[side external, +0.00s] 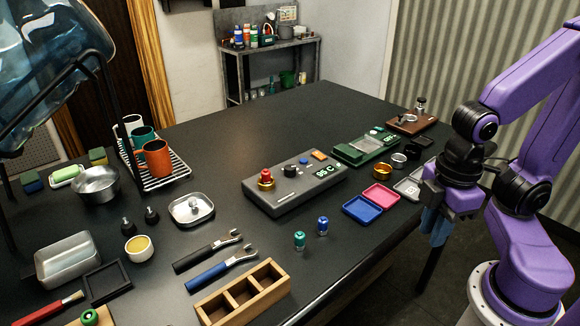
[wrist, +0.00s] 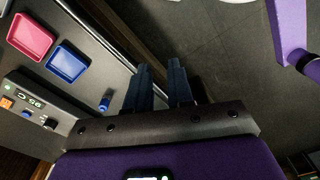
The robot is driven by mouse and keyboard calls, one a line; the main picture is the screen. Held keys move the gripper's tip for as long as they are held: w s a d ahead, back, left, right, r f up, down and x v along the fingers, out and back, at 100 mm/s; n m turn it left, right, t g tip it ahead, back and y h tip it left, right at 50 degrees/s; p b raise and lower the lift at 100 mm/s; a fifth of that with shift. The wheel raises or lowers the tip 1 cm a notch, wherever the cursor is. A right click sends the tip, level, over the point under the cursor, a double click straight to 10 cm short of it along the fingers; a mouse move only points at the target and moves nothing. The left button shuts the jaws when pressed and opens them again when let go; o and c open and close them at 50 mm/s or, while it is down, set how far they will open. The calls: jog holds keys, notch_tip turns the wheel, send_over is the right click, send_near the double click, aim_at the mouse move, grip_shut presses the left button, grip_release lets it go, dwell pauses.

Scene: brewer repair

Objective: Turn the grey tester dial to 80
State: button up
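The grey tester (side external: 290,195) stands on the black table with a lit display (side external: 324,171) that seems to read 95 C. A black dial (side external: 290,171) sits on its top face, beside a small blue knob (side external: 303,160) and an orange button (side external: 319,155). In the wrist view the tester (wrist: 30,92) is at the left edge, with the black dial (wrist: 50,123) partly in view. My gripper (side external: 434,226) hangs beyond the table's right edge, well away from the tester. In the wrist view its two dark blue fingers (wrist: 159,68) are apart with nothing between them.
A red-topped brass piece (side external: 266,180) stands on the tester's left end. Pink (side external: 380,194) and blue (side external: 362,209) trays lie between tester and gripper. Green (side external: 299,240) and blue (side external: 322,226) small cylinders stand in front. A green device (side external: 365,149) stands behind.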

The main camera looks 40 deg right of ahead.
jog(key=o, duration=0.6)
jog(key=shift+w+a+r+m, duration=0.25)
jog(key=shift+w+a, duration=0.1)
jog(key=shift+w, duration=0.2)
jog(key=shift+w+a+r+m, duration=0.25)
jog(key=shift+w+a, duration=0.1)
jog(key=shift+w, duration=0.15)
jog(key=w+a+r+m, duration=0.3)
jog(key=w+a, duration=0.1)
jog(key=w, duration=0.3)
notch_tip(320, 180, up, 5)
jog(key=m, duration=1.7)
send_over(290, 167)
jog(key=shift+g+h, duration=0.3)
jog(key=shift+h, duration=0.1)
notch_tip(290, 167, down, 17)
jog(key=shift+r, duration=0.15)
jog(key=c, duration=1)
